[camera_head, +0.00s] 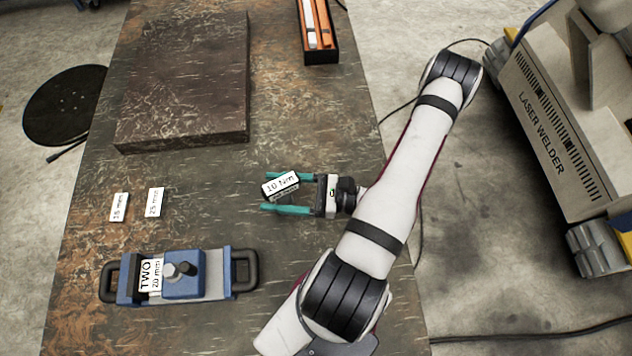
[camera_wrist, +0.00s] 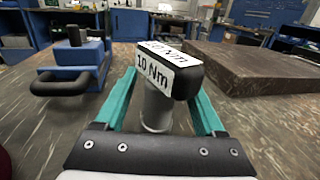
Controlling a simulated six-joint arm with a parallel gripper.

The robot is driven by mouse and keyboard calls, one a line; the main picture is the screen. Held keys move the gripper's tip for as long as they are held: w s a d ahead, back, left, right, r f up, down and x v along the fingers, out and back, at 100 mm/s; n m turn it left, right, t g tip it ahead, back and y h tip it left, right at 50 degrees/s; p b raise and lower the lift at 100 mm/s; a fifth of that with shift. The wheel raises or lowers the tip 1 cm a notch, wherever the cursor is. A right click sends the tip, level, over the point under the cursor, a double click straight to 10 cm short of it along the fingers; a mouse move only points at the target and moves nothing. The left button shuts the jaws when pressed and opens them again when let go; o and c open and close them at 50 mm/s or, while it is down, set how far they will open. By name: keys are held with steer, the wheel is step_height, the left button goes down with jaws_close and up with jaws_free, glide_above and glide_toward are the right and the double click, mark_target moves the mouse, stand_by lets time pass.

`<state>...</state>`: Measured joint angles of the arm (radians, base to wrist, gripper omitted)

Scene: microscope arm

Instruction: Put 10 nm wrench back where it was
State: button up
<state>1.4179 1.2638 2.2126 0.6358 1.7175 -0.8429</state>
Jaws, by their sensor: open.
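The 10 Nm wrench (camera_head: 281,185) has a black head with white labels reading "10 Nm". In the wrist view the wrench (camera_wrist: 167,72) rises between the fingers, head on top and a grey shaft below. My gripper (camera_head: 264,193) has two teal fingers, one on each side of the wrench. In the wrist view my gripper (camera_wrist: 158,95) is open, and gaps show between the fingers and the shaft. I cannot tell which spot the wrench came from.
A blue vise-like fixture (camera_head: 213,274) labelled "TWO 20 mm" stands front left. Two small labelled blocks, "15 mm" (camera_head: 119,207) and "25 mm" (camera_head: 155,202), sit behind it. A thick dark slab (camera_head: 185,80) lies at the back. An orange-lined case (camera_head: 320,35) is at the back right.

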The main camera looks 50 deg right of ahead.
mark_target(298, 181)
steer(key=v, duration=1)
steer(key=shift+w, duration=0.1)
steer(key=w+r+g, duration=0.1)
steer(key=r+n+g+y, duration=0.1)
steer(key=r, duration=0.1)
steer(key=w+d+r+n+y, duration=0.1)
steer(key=shift+w+d+r+g, duration=0.1)
steer(key=shift+w+r+g, duration=0.15)
steer(key=shift+w+g, duration=0.15)
steer(key=a+r+n+g, duration=0.1)
steer(key=w+a+r+n+g+y, duration=0.1)
steer(key=g, duration=0.1)
steer(key=w+a+r+n+g, duration=0.1)
steer(key=r+n+g, duration=0.1)
steer(key=shift+w+a, duration=0.1)
steer(key=shift+a, duration=0.25)
steer(key=s+a+r+n+g+h, duration=0.3)
steer(key=a+r+n+g+h, duration=0.1)
steer(key=a+n, duration=0.4)
steer(key=s+a+r+n+g+h, duration=0.3)
steer(key=a+n+h, duration=0.3)
steer(key=a+n, duration=0.2)
steer(key=shift+a+r+n+g+h, duration=0.3)
steer(key=shift+a+r+n+g, duration=0.1)
steer(key=shift+r+n, duration=0.25)
